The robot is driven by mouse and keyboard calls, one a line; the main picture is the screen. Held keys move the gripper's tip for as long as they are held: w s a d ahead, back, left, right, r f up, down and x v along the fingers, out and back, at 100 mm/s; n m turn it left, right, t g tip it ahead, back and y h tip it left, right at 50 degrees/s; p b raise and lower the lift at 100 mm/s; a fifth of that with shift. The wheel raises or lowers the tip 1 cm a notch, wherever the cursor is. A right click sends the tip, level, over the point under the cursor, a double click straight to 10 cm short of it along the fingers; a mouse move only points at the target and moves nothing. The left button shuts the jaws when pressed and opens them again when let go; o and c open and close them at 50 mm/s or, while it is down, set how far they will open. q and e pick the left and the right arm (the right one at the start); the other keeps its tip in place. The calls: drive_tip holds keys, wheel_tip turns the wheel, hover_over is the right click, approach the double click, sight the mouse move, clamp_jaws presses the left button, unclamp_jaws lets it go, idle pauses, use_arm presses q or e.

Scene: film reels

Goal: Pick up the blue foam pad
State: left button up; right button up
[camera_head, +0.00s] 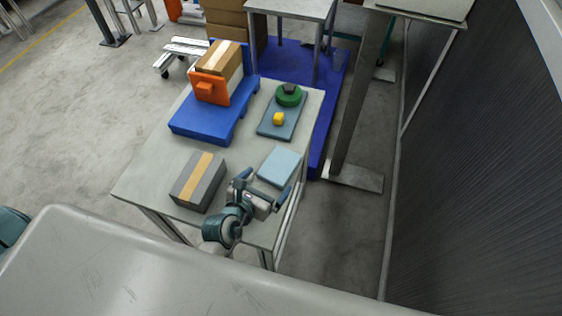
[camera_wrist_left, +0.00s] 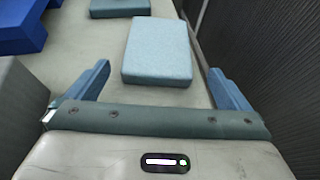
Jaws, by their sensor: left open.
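The blue foam pad (camera_head: 280,166) is a light blue flat block lying on the table near its right edge. It also shows in the left wrist view (camera_wrist_left: 158,50), ahead of the fingertips. My left gripper (camera_head: 265,181) is open and empty, on the near side of the pad. In the left wrist view its two blue fingers (camera_wrist_left: 168,80) stand wide apart, and the pad lies between their lines, a little beyond them. I cannot tell whether a finger touches it. My right gripper is not in view.
On the table (camera_head: 143,178), a grey box with a tan stripe (camera_head: 187,191) stands left of my gripper. A blue platform (camera_head: 190,124) bears an orange piece (camera_head: 210,97) and a carton (camera_head: 227,55).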

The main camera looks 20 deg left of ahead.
sight(277, 168)
use_arm(q)
drive_tip(key=shift+w+d+f, duration=0.1)
drive_tip(key=shift+w+f, duration=0.05)
drive_tip(key=shift+w, duration=0.4)
drive_tip(key=shift+w+f, duration=0.15)
drive_tip(key=shift+w, duration=0.1)
drive_tip(key=shift+w+d, duration=0.1)
drive_tip(key=shift+w, duration=0.25)
drive_tip(key=x, duration=0.1)
drive_tip(key=p+x, duration=0.2)
drive_tip(key=x, duration=0.1)
drive_tip(key=shift+w+r, duration=0.2)
drive_tip(key=shift+w, duration=0.05)
drive_tip(key=shift+w+f, duration=0.1)
drive_tip(key=shift+w, duration=0.1)
drive_tip(key=shift+c, duration=0.9)
drive_tip(key=c, duration=0.7)
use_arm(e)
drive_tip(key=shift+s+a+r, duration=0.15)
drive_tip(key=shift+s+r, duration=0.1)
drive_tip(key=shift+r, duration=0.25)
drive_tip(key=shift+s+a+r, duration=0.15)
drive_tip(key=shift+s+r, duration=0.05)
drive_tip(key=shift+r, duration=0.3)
